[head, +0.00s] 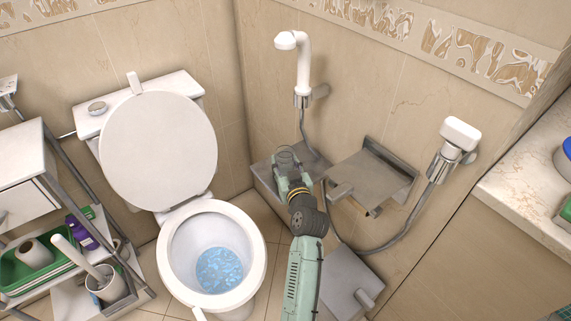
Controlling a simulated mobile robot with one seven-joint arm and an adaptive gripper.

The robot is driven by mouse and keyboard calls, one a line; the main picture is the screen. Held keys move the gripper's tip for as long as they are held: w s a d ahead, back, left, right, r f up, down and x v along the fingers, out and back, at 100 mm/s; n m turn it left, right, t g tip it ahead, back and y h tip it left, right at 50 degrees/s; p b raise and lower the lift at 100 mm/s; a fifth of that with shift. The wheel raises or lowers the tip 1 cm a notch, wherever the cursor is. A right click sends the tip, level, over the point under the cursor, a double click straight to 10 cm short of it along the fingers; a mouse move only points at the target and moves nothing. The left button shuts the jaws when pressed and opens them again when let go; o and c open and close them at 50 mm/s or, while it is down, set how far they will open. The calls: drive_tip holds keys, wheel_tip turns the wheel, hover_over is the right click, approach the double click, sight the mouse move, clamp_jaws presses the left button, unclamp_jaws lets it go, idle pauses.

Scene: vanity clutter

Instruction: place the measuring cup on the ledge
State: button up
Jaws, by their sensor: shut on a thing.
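My gripper (291,173) reaches away from me over the grey ledge (265,182) by the corner of the walls. It is shut on a small, clear-looking thing, probably the measuring cup (286,156), at its far end. The cup is small in the picture and partly hidden by my gripper. It appears over the ledge's top, but I cannot tell whether it touches the surface. My arm hides part of the ledge's front.
A toilet (213,258) with raised lid stands left of my arm. A grey metal paper holder (372,178) and a hand shower (452,145) with a hose are on the right wall. A white wall fixture (301,65) rises behind the ledge. A marble counter (530,170) is far right.

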drive_tip(key=o, duration=1.2)
